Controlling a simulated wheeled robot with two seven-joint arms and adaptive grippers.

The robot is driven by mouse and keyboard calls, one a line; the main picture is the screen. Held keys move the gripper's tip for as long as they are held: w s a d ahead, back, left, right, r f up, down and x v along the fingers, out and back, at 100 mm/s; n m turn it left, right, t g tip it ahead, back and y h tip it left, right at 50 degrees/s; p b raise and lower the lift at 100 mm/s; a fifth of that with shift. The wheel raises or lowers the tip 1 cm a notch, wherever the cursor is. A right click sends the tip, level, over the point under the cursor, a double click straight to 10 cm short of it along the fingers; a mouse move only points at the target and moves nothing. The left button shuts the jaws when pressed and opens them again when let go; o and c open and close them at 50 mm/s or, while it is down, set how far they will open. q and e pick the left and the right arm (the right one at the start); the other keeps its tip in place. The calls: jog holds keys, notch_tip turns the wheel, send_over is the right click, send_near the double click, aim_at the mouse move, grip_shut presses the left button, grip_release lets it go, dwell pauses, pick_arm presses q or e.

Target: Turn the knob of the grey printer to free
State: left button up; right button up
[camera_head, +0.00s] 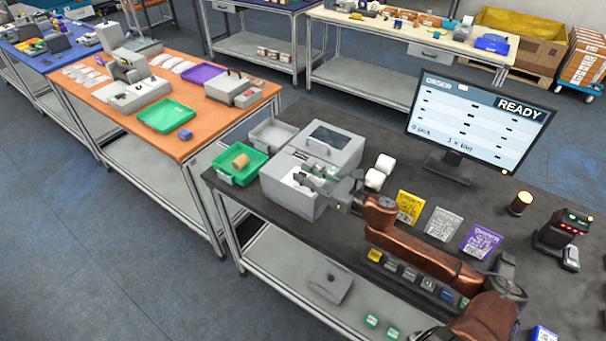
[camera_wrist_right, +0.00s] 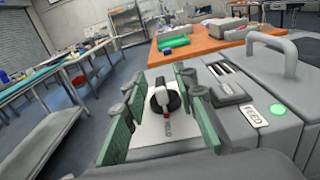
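The grey printer (camera_head: 333,150) stands on the dark table in the head view. My right gripper (camera_head: 315,177) is over the printer's front left part. In the wrist view its green-padded fingers (camera_wrist_right: 160,98) are apart, one on each side of the knob. I cannot tell whether either finger touches it. In the head view the gripper hides the knob. My left gripper is in no view.
A green FEED button (camera_wrist_right: 277,109) and a handle (camera_wrist_right: 258,42) are on the printer. A green tray (camera_head: 240,164) stands left of it. White rolls (camera_head: 380,171) stand right of it, near the monitor (camera_head: 478,120).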

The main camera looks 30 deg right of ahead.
jog(key=shift+w+a, duration=0.2)
jog(key=shift+w, duration=0.15)
jog(key=shift+c, duration=0.3)
grip_shut()
